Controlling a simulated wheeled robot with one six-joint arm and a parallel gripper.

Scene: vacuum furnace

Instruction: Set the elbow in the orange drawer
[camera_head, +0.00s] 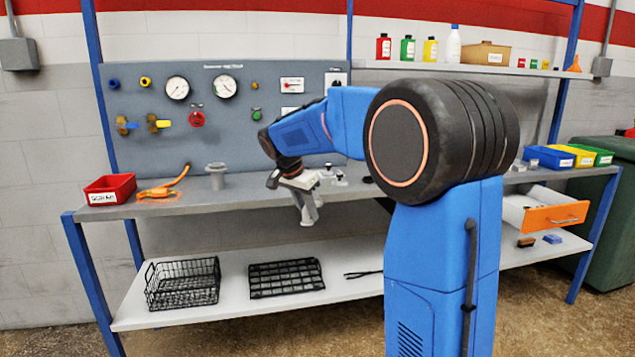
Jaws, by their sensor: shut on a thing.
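My gripper (298,184) is above the front edge of the workbench, left of the middle of the picture. It is shut on a grey metal piece, the elbow (308,212), which hangs below the jaws in front of the bench edge. The elbow's upper end is partly hidden by the gripper. The orange drawer (541,219) is at the right under the bench top, pulled open, with a pale inside (513,208). My arm hides part of its left side. My gripper is well left of the drawer.
A grey flanged fitting (216,177), a red bin (110,189) and an orange tool (163,189) stand on the bench top (240,198). Small metal parts (332,175) lie behind my gripper. Black wire baskets (183,283) are on the lower shelf. Coloured bins (549,158) stand above the drawer.

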